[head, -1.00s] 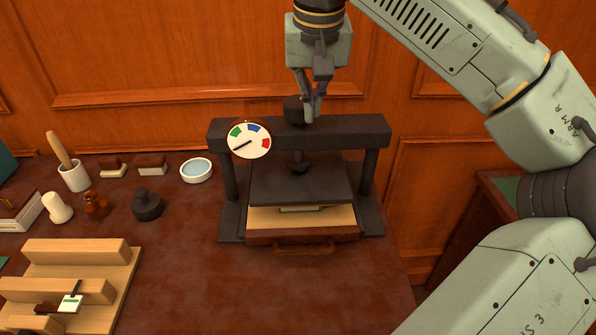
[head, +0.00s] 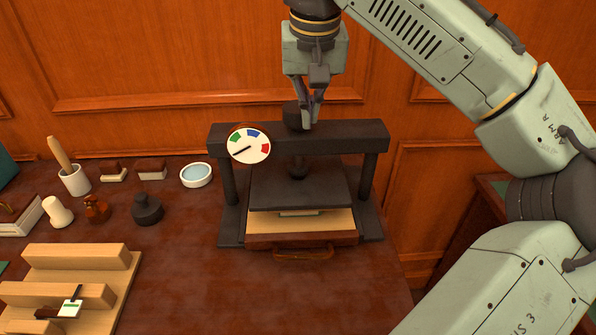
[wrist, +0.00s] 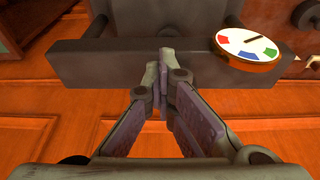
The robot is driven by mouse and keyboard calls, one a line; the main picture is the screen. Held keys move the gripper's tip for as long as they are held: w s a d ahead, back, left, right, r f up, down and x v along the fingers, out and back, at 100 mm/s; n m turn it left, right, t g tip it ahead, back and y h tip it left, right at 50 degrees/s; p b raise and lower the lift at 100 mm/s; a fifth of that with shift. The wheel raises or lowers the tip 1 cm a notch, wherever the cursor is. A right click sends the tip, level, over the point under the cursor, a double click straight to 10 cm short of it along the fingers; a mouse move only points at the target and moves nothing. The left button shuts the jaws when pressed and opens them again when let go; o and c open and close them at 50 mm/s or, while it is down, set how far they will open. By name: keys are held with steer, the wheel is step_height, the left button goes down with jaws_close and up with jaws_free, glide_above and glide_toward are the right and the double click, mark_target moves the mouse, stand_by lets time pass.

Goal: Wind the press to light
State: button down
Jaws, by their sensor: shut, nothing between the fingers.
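The dark press stands at the back of the desk, with a thick crossbar (head: 345,136) on two posts. A dark knob (head: 293,113) tops its screw. Its platen (head: 298,188) hangs over a wooden tray (head: 262,240) holding a pale flat item (head: 299,212). The round dial (head: 249,147) has green, blue and red marks; its needle points lower left, outside the green. My gripper (head: 307,124) is shut and empty, tips down beside the knob's right side; contact is unclear. In the wrist view, my gripper (wrist: 163,75) overlaps the crossbar (wrist: 100,62), with the dial (wrist: 247,50) at right.
A wooden rack (head: 105,260) holding a small tool with a green-and-white label (head: 70,308) stands front left. A glass dish (head: 196,175), stamps (head: 147,208) and a cup with a wooden handle (head: 74,180) sit left of the press. Desk in front is clear. Panelled wall stands close behind.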

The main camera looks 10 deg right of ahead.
steer(key=shift+w+a+f+p, duration=0.15)
steer(key=shift+a+p, duration=0.25)
steer(key=shift+a, duration=0.35)
steer(key=shift+w+a+f+p, duration=0.1)
steer(key=shift+a+p, duration=0.3)
steer(key=shift+a, duration=0.35)
steer(key=shift+w+a, duration=0.2)
steer(key=shift+s+a, duration=0.2)
steer(key=shift+s, duration=0.05)
step_height(320, 180, up, 6)
stand_by(0.5)
steer(key=shift+r, duration=0.1)
